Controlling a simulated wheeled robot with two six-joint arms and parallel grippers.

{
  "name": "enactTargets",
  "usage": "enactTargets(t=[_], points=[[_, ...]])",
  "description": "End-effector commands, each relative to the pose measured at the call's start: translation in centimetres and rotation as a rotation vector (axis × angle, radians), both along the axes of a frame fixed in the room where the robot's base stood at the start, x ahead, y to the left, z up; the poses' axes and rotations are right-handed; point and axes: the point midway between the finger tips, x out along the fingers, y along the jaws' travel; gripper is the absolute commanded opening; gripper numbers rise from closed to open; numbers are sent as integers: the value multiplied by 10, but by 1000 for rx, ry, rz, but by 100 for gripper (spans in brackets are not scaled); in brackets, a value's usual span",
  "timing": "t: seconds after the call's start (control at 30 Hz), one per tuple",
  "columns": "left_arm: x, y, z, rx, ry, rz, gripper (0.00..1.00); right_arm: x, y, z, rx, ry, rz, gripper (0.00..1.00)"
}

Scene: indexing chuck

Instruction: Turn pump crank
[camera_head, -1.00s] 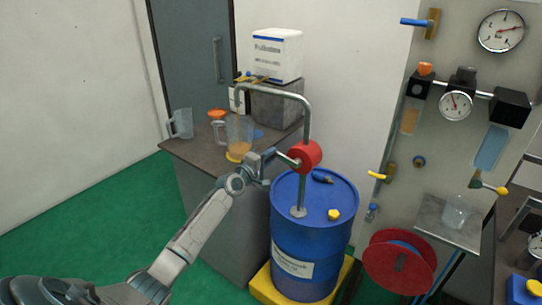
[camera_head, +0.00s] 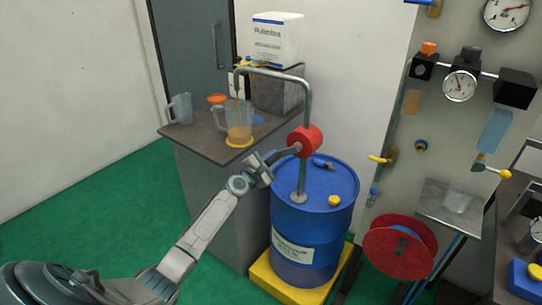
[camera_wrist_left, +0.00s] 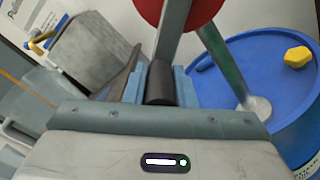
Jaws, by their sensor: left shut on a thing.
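The rotary pump has a red body (camera_head: 306,141) on a grey pipe that rises from the top of a blue drum (camera_head: 308,222). Its pipe bends left, and the spout hangs over a clear jug (camera_head: 239,117) holding amber liquid. My left gripper (camera_head: 265,163) is at the crank, left of and a little below the red body. In the left wrist view my left gripper (camera_wrist_left: 160,84) is shut on the dark crank handle (camera_wrist_left: 160,82), with a finger on each side. The grey crank arm (camera_wrist_left: 172,35) runs up to the red body. My right gripper is not in view.
The jug stands on a dark-topped cabinet (camera_head: 195,148) with another clear jug (camera_head: 180,108) and a white box (camera_head: 277,38) on a grey block. A yellow cap (camera_head: 334,201) lies on the drum. A red hose reel (camera_head: 400,248) stands right of the drum.

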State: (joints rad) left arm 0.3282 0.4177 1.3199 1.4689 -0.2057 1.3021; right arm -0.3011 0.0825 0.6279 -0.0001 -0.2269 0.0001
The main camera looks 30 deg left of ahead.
Motion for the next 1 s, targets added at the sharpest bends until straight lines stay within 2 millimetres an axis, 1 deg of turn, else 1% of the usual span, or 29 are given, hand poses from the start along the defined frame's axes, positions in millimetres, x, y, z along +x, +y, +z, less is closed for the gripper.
enactTargets(t=[0.03, 0.3, 0.8, 0.83, 0.9, 0.93, 1.0], points=[[1, -1, 3, -24, -5, 2, 0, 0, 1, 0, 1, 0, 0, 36], [1, -5, -2, -106, 0, 2, 0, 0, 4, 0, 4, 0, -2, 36], [1, -6, -2, -120, 0, 1, 0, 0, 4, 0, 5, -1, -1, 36], [1, -6, -2, -119, 0, 1, 30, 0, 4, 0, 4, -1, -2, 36], [1, -6, -2, -118, 2, 1, 44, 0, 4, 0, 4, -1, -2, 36], [1, -6, -3, -118, 2, 1, 45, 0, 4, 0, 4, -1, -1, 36], [0, -6, -4, -118, 4, 0, 45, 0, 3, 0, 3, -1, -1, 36]])
